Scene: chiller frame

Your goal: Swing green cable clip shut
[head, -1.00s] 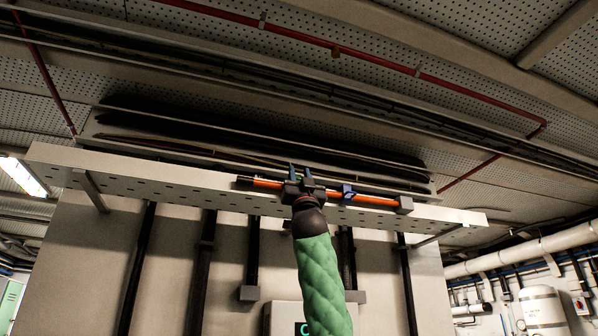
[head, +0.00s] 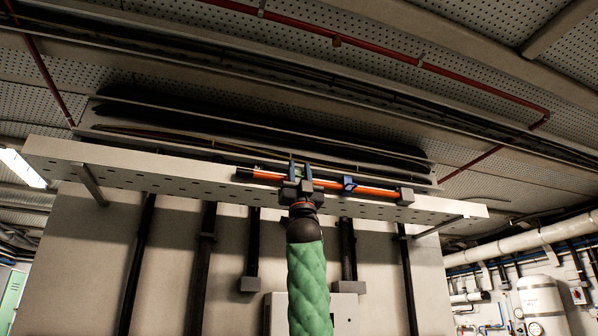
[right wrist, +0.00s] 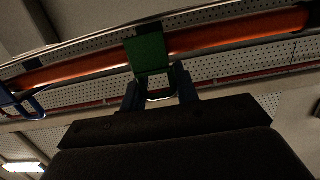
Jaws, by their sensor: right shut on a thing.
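The green cable clip (right wrist: 148,54) shows in the right wrist view as a green block on the orange cable (right wrist: 225,35). A thin metal loop (right wrist: 160,97) hangs just below it. My right gripper (right wrist: 157,88) has its two dark blue fingers on either side of this loop, close under the clip, and is shut on the clip's hanging part. In the head view my right gripper (head: 299,172) reaches up to the cable (head: 372,191), and its fingers hide most of the clip. Whether the clip is latched cannot be seen. My left gripper is out of view.
A blue clip (head: 349,184) sits on the cable to the right of my gripper, with a grey end block (head: 405,196) beyond it. A long perforated metal tray (head: 130,167) runs along below the cable. Black vertical channels (head: 202,260) line the wall.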

